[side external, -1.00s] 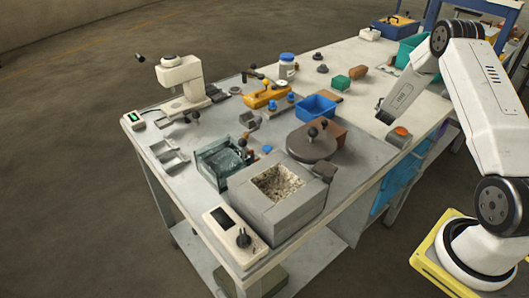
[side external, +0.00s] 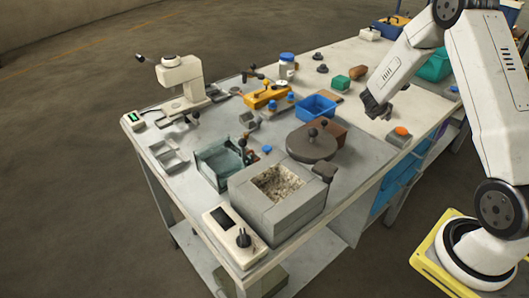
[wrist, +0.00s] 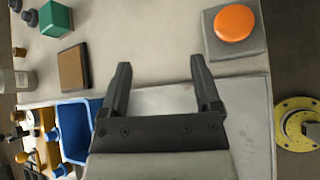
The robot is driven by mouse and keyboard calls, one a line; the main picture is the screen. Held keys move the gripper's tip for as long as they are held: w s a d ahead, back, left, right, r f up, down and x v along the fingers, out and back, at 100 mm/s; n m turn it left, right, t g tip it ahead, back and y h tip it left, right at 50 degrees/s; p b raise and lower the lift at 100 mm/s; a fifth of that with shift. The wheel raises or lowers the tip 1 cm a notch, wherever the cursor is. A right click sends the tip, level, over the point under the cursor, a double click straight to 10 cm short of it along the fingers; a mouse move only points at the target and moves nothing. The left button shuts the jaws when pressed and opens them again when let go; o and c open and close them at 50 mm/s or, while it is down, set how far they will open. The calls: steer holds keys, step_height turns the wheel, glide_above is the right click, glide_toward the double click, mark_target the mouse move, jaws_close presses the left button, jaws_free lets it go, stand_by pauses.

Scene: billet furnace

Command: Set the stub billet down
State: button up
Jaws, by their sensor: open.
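My gripper (side external: 374,109) is over the pale bench top, right of the blue bin. In the wrist view, its two dark fingers (wrist: 162,78) are wide apart with nothing between them. I cannot pick out the stub billet with certainty in either view. A brown rounded piece (side external: 358,72) lies farther back on the bench, apart from the gripper. The grey furnace block (side external: 285,203) has an open top with a speckled lining. A dark round lid (side external: 312,147) with knobs lies behind it.
An orange button (side external: 402,131) on a grey base is right of the gripper; it also shows in the wrist view (wrist: 236,24). A blue bin (side external: 316,107), a green block (side external: 341,82) and a glass-walled tank (side external: 220,166) stand around. Bench top near the gripper is mostly clear.

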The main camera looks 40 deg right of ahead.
steer(key=s+a+r+m+y, duration=0.2)
steer(key=s+a+m+y, duration=0.1)
steer(key=a, duration=0.8)
steer(key=s+a+r+m+y, duration=0.2)
steer(key=s+a+m, duration=0.3)
steer(key=a, duration=0.7)
steer(key=s+a+r+m+y, duration=0.2)
steer(key=s+a+m+y, duration=0.2)
steer(key=a+m, duration=0.3)
steer(key=a+y, duration=0.1)
steer(key=a, duration=0.4)
steer(key=shift+s+m, duration=0.2)
steer(key=shift+m, duration=0.2)
steer(key=shift+o, duration=0.4)
steer(key=shift+r, duration=0.1)
steer(key=shift+r, duration=0.1)
